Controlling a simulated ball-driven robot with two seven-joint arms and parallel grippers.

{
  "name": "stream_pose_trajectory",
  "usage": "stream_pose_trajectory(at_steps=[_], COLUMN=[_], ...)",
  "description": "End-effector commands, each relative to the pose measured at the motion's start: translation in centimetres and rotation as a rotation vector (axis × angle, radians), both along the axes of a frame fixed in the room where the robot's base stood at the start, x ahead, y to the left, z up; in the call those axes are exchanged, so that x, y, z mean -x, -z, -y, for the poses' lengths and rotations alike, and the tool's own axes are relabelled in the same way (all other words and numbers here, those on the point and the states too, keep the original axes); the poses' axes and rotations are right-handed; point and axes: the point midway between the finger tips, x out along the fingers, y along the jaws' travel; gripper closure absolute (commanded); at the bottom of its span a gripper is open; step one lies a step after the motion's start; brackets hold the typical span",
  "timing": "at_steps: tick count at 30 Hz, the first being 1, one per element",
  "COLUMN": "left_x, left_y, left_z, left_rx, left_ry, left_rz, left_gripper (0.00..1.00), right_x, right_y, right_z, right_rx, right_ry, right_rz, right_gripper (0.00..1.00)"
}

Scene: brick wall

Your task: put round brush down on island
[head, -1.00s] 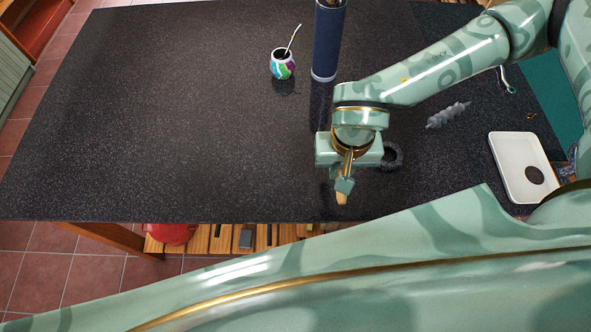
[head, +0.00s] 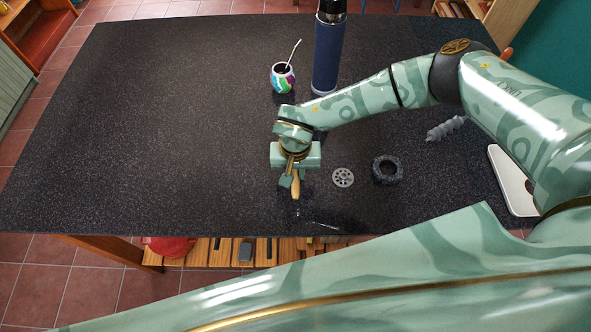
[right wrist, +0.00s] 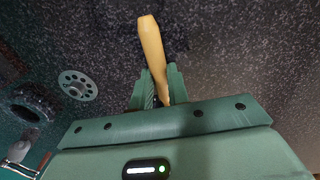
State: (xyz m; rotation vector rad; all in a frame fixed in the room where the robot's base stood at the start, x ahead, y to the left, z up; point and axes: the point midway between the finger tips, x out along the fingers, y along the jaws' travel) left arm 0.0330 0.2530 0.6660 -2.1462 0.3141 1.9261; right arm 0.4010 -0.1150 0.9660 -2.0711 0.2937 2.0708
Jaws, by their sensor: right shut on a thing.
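The round brush (head: 296,186) shows as a tan wooden handle in my right gripper (head: 290,180). The gripper is shut on it, over the near middle part of the dark speckled island (head: 150,130). In the right wrist view the handle (right wrist: 152,45) sticks out beyond the fingers (right wrist: 155,88). The rest of the brush is hidden by the gripper, and I cannot tell whether it touches the island top. My left gripper is not in view.
A grey disc with holes (head: 343,178) and a dark ring (head: 387,169) lie right of the gripper. A grey spiral piece (head: 446,128) and white tray (head: 511,185) are farther right. A colourful cup (head: 283,78) and blue flask (head: 327,55) stand behind. The island's left side is clear.

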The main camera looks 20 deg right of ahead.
Motion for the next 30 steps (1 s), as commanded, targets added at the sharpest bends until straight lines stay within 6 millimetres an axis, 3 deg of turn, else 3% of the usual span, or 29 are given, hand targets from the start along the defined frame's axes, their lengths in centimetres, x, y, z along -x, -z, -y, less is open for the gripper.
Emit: stream_pose_trajectory(at_steps=[9,10,12,23,30], left_x=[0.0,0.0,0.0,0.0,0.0], left_y=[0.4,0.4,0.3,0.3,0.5], left_z=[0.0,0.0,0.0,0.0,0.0], left_rx=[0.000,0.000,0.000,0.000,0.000], left_ry=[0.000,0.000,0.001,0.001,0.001], left_rz=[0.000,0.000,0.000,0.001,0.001], left_gripper=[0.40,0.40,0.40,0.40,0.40], right_x=[0.0,0.0,0.0,0.0,0.5], right_y=[0.5,0.5,0.4,0.2,-4.5], right_z=[0.0,0.0,0.0,0.0,0.2], right_rx=[0.000,0.000,0.000,0.000,-0.001], right_ry=[-0.001,-0.001,-0.001,0.001,-0.005], right_rz=[0.000,0.000,0.000,-0.001,0.002], right_gripper=[1.00,0.81,0.61,0.61,0.61])
